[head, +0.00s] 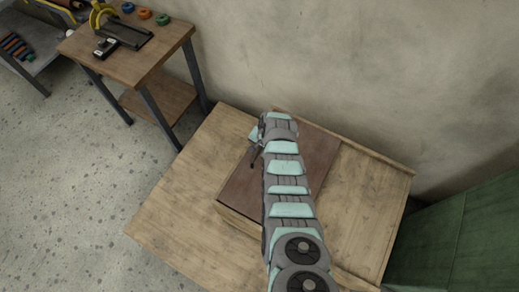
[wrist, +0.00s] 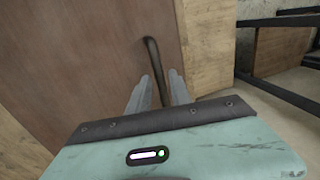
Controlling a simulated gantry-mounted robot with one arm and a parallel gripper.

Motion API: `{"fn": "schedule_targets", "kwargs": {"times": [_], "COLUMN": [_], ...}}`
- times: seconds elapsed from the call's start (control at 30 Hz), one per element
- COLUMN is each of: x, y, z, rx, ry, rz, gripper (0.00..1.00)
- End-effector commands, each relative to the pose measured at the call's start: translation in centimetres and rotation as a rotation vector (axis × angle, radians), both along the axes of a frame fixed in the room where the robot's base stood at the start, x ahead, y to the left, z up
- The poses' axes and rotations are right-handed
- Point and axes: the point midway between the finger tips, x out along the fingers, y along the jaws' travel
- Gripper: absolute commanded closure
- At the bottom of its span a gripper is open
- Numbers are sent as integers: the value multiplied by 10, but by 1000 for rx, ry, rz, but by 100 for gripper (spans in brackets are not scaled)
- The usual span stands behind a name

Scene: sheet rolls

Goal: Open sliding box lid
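The box (head: 238,222) is a low wooden box with a flat reddish-brown lid (head: 240,188), lying on a wooden table. In the wrist view the lid (wrist: 85,60) fills the left side, beside a pale wooden edge. A dark curved bar handle (wrist: 152,52) stands on the lid. My gripper (wrist: 162,77) is at the handle, its two grey fingers apart, with the handle's near part running between them. Contact cannot be made out. In the head view my gripper (head: 256,152) is over the lid's left part, and my arm hides the middle of the box.
The wooden table (head: 170,222) has free room left of the box and to its right. A wall (head: 350,70) stands behind it. A small workbench (head: 125,60) with tools and coloured rings stands at the upper left.

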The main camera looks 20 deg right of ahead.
Motion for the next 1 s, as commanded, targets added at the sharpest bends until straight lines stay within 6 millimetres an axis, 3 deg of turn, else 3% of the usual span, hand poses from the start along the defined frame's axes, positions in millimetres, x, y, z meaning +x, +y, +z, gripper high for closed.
{"fn": "schedule_targets", "kwargs": {"times": [0.3,1.0], "x": [0,0], "y": [0,0], "z": [0,0], "rx": [0,1], "ry": [0,1], "rz": [0,0], "gripper": [100,100]}}
